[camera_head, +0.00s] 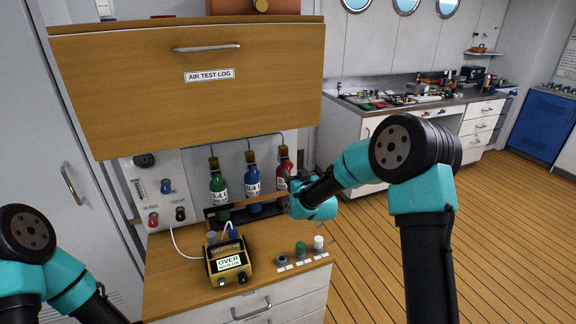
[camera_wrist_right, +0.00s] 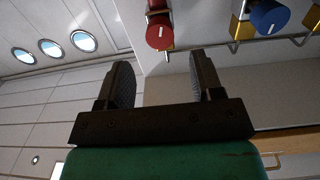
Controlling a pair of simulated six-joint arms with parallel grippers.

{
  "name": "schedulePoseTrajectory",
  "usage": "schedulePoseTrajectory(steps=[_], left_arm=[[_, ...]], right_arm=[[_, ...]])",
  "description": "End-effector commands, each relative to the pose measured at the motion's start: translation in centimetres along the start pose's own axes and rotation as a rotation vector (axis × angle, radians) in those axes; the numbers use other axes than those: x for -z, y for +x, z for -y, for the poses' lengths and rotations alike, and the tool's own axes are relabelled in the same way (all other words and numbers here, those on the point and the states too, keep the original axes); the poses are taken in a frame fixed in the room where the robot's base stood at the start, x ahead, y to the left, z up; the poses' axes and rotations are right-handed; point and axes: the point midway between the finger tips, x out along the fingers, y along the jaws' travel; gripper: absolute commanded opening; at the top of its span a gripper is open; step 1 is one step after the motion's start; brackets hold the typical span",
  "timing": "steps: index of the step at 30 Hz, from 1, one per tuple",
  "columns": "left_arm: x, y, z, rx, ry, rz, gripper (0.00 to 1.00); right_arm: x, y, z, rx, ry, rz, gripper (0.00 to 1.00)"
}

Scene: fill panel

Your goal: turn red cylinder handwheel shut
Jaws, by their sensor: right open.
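The red cylinder (camera_head: 284,158) stands at the right end of a row of three, behind my right gripper, which hides its lower part. In the right wrist view its red handwheel (camera_wrist_right: 159,32) shows a short white mark on its face. My right gripper (camera_head: 291,184) is in front of the cylinders. In the wrist view the gripper (camera_wrist_right: 162,80) is open and empty, with the handwheel beyond the fingertips, roughly between their lines and not touched. My left arm shows at the lower left, but its gripper is out of view.
A blue cylinder (camera_head: 253,184) and a green cylinder (camera_head: 218,184) stand left of the red one. The blue handwheel (camera_wrist_right: 270,17) is to the right in the wrist view. A yellow meter (camera_head: 228,262) reading OVER sits on the wooden counter. A wooden cabinet (camera_head: 190,90) overhangs the cylinders.

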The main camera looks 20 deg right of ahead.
Motion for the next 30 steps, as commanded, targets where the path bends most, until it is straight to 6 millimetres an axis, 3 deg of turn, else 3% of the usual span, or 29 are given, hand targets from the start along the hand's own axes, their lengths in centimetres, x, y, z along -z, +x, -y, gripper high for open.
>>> schedulePoseTrajectory(steps=[9,15,26,30], left_arm=[[0.0,0.0,0.0,0.0,0.0,0.0,0.6],[0.0,0.0,0.0,0.0,0.0,0.0,0.6],[0.0,0.0,0.0,0.0,0.0,0.0,0.6],[0.0,0.0,0.0,0.0,0.0,0.0,0.6]], right_arm=[[0.0,5.0,0.0,0.0,0.0,-0.001,0.6],[0.0,7.0,0.0,0.0,0.0,-0.001,0.6],[0.0,7.5,0.0,0.001,0.0,0.0,0.6],[0.0,7.5,0.0,0.001,0.0,0.0,0.5]])
